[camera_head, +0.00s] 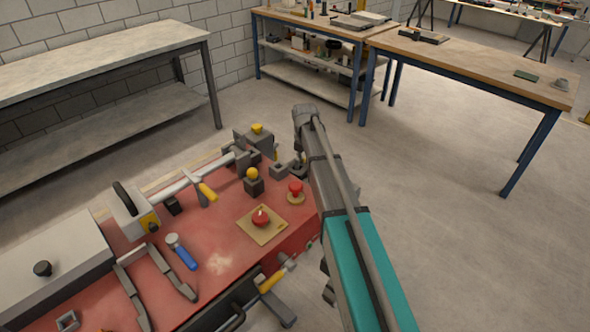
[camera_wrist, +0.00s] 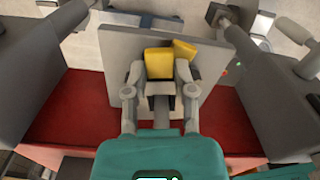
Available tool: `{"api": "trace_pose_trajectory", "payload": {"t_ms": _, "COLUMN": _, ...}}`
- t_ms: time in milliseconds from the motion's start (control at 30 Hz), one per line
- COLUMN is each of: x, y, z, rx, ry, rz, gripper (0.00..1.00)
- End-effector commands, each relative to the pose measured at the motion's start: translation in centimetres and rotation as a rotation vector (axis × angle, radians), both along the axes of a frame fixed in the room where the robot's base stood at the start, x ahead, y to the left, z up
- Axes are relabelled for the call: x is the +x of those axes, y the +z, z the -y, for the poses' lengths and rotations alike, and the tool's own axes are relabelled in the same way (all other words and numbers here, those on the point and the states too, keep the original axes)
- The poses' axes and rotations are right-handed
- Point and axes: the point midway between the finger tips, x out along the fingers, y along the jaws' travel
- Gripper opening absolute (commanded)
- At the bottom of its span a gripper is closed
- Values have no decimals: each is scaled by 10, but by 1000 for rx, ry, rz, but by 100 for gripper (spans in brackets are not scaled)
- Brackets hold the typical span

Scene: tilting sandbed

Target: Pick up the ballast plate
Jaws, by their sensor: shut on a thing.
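My gripper (camera_wrist: 160,76) is shut in the wrist view, its two fingers on either side of a yellow block. The yellow block (camera_wrist: 158,61) stands out in front of a flat grey plate, which I take to be the ballast plate (camera_wrist: 118,52). A second yellow piece (camera_wrist: 185,48) shows beside it, tilted. The fingers hide the lower middle of the plate.
Dark grey blocks (camera_wrist: 51,88) stand close on both sides of the plate. The red bench top (camera_head: 224,255) holds a red button (camera_head: 261,218), a red knob (camera_head: 296,187), a yellow-topped knob (camera_head: 252,173) and a blue-handled tool (camera_head: 183,255). Open floor lies to the right.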

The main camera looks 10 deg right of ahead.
Motion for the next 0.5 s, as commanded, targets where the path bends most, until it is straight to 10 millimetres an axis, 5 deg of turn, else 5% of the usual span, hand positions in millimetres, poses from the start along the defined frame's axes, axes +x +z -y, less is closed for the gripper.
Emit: {"api": "trace_pose_trajectory", "payload": {"t_ms": 500, "x": 0, "y": 5, "z": 0, "rx": -1, "ry": 0, "rz": -1, "gripper": 0}}
